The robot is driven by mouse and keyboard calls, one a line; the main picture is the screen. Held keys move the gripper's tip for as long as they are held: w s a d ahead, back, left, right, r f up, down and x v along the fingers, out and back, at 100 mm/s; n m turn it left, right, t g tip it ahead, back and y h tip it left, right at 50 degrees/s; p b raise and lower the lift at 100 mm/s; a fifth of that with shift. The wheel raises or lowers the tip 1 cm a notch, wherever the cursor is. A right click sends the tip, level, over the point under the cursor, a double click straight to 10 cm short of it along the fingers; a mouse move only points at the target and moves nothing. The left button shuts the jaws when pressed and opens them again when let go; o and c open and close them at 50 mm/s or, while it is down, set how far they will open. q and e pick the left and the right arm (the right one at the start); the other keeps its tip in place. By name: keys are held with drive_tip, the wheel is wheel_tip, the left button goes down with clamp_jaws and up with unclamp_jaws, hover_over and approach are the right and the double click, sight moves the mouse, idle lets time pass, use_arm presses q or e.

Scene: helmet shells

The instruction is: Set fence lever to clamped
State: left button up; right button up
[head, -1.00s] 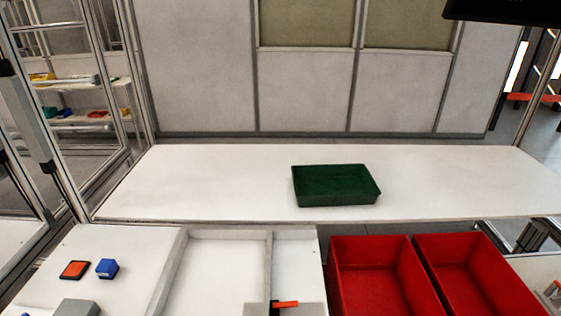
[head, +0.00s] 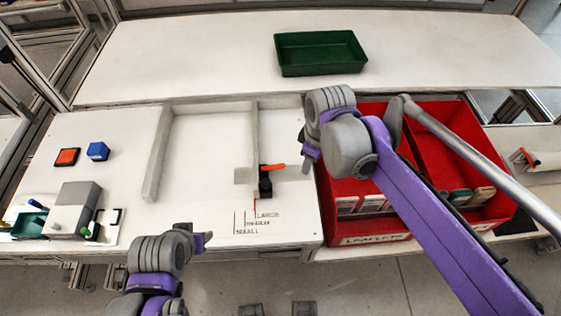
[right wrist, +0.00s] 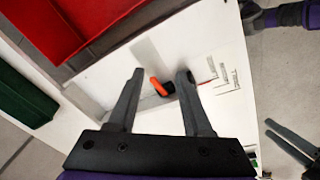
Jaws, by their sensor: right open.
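The fence lever (head: 272,167) has an orange handle on a black clamp body (head: 265,187), at the near end of a pale fence bar (head: 255,130). The handle points right in the head view. In the right wrist view the lever (right wrist: 158,87) appears between the fingers of my right gripper (right wrist: 159,73), which is open and empty; contact cannot be told. In the head view its fingers are mostly hidden by my wrist, right of the lever. My left gripper (head: 203,240) is low over the table's front edge; in the right wrist view its fingers (right wrist: 289,140) look apart and empty.
Red bins (head: 362,240) stand right of the table, under my right arm. A green tray (head: 320,68) lies on the back table. Orange and blue blocks (head: 97,151) and a grey box device (head: 75,210) sit at left. Printed size labels (head: 262,222) lie before the lever.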

sight(281, 165)
drive_tip(key=w+a+f+n+g, duration=0.2)
drive_tip(key=w+a+n, duration=0.5)
drive_tip(key=w, duration=0.1)
wheel_tip(281, 165, down, 10)
drive_tip(key=shift+s+f+b, duration=0.1)
drive_tip(key=shift+f+b, duration=0.15)
drive_tip(key=shift+b, duration=0.3)
clamp_jaws()
